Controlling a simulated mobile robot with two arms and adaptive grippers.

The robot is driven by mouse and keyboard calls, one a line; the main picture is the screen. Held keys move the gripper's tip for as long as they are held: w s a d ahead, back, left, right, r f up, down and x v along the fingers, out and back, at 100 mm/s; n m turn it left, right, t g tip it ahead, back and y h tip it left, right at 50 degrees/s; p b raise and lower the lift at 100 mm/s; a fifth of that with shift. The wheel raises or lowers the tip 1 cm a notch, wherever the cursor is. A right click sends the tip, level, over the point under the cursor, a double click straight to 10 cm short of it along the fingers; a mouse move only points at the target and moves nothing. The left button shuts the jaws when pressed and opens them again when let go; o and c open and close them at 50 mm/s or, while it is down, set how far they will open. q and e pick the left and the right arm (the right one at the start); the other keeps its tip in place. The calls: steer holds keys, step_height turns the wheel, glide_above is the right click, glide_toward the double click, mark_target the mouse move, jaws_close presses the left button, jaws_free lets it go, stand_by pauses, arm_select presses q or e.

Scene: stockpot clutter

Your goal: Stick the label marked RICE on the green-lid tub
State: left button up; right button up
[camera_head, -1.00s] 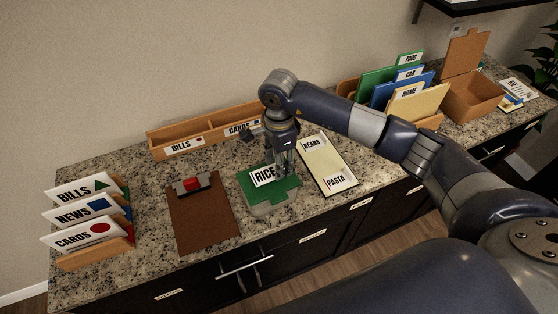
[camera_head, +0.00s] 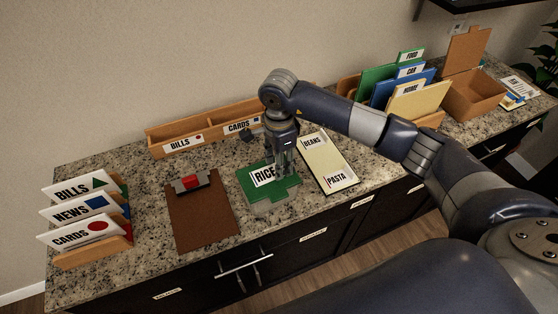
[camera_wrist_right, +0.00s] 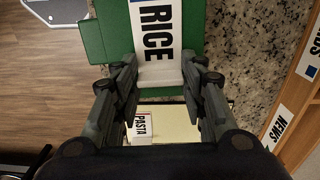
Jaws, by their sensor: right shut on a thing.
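The green-lid tub (camera_head: 284,192) stands on the granite counter, its green lid also showing in the wrist view (camera_wrist_right: 93,42). The white label marked RICE (camera_head: 262,177) is over the lid, and it also shows in the wrist view (camera_wrist_right: 158,32). My right gripper (camera_head: 284,174) is above the tub, shut on the label's near end; its fingers flank that end in the wrist view (camera_wrist_right: 157,68). The label looks flat against or just above the lid; I cannot tell whether it touches. My left gripper is not in view.
A pale sheet (camera_head: 326,160) with BEANS and PASTA labels lies right of the tub. A brown clipboard (camera_head: 205,215) lies left. A wooden sorter (camera_head: 190,128) stands behind. A card rack (camera_head: 95,256) is far left; folders (camera_head: 415,100) and an open box (camera_head: 470,98) are right.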

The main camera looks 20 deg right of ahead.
stand_by(0.3)
steer(key=o, duration=0.8)
steer(key=shift+c, duration=0.2)
steer(key=shift+r+p, duration=1.55)
steer(key=shift+r, duration=1.4)
